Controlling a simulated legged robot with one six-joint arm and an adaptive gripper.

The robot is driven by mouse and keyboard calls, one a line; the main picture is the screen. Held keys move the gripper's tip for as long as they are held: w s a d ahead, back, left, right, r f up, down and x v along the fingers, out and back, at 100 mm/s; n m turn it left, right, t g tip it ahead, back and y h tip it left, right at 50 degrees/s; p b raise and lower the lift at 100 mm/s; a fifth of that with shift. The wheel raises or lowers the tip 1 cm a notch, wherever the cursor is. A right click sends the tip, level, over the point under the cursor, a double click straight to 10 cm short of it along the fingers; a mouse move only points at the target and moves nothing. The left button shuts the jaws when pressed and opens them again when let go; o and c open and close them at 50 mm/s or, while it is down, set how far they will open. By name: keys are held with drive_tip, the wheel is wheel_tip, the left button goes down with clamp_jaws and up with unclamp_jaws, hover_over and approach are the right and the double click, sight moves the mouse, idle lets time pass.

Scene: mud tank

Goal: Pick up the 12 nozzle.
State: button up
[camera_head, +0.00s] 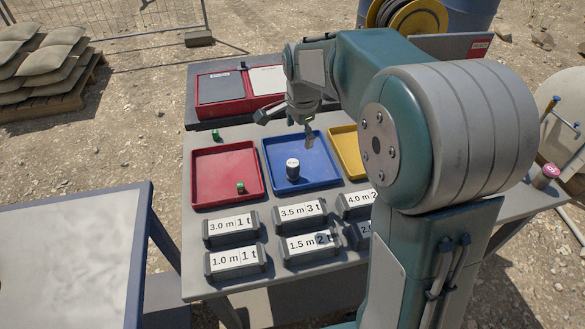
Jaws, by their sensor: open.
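No label reading 12 can be made out, so I cannot tell for certain which piece is the 12 nozzle. A small white-topped cylinder with a dark lower part (292,168) stands upright in the blue tray (320,178); its marking is too small to read. My gripper (287,130) is open and empty, above the back part of the blue tray. Its fingers are spread apart and do not touch the cylinder, which is nearer the camera.
A red tray (215,172) holds a small green-topped piece (240,187); another green piece (215,135) lies behind it. A yellow tray (347,145) is partly hidden by my arm. Several label blocks (238,261) line the front. A red case (222,106) is behind.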

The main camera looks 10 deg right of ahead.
sight(291, 162)
drive_tip(key=w+f+m, duration=0.1)
drive_tip(key=w+f, duration=0.1)
drive_tip(key=f, duration=0.1)
drive_tip(key=w+f+m+g, duration=0.1)
drive_tip(key=w+f+m, duration=0.1)
drive_tip(key=w+f, duration=0.1)
drive_tip(key=w+f+m, duration=0.2)
drive_tip(key=f, duration=0.1)
drive_tip(key=shift+w+a+f+g, duration=0.2)
drive_tip(key=shift+f+g, duration=0.05)
drive_tip(key=shift+g, duration=0.05)
drive_tip(key=shift+w+f+m, duration=0.25)
drive_tip(key=shift+f+m, duration=0.05)
drive_tip(key=shift+f, duration=0.25)
wheel_tip(291, 162, down, 5)
drive_tip(key=shift+f, duration=0.15)
drive_tip(key=f, duration=0.5)
drive_tip(key=shift+s+d+f, duration=0.15)
drive_tip(key=shift+s+d, duration=0.1)
drive_tip(key=shift+s, duration=0.05)
drive_tip(key=c, duration=1.2)
